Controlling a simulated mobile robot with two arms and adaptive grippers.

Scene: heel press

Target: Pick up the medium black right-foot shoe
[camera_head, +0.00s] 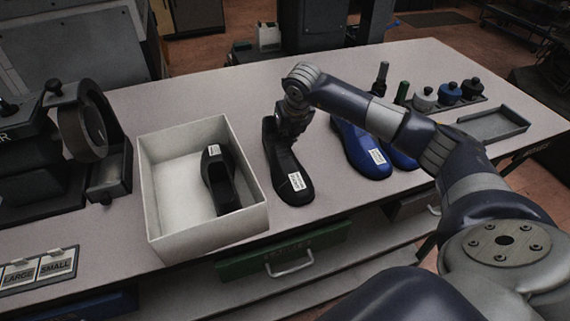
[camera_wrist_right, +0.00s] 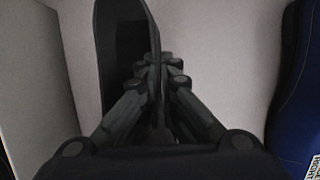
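A black shoe (camera_head: 289,167) with a white label at its near end stands on the table, right of the white box. My right gripper (camera_head: 291,121) reaches down to its far end, which the gripper partly hides. In the right wrist view the black shoe (camera_wrist_right: 116,40) lies ahead, and the fingers (camera_wrist_right: 162,75) are drawn close together at its right side wall, apparently pinching it. The label text is too small to read for size or foot. Another black shoe (camera_head: 219,182) with a label lies inside the white box. My left gripper is out of view.
The open white box (camera_head: 205,238) stands close left of the shoe. Blue shoes (camera_head: 361,150) stand to the right, partly behind my right arm. Bottles (camera_head: 448,93) and a grey tray (camera_head: 493,125) are farther right. A dark machine (camera_head: 93,135) stands at left.

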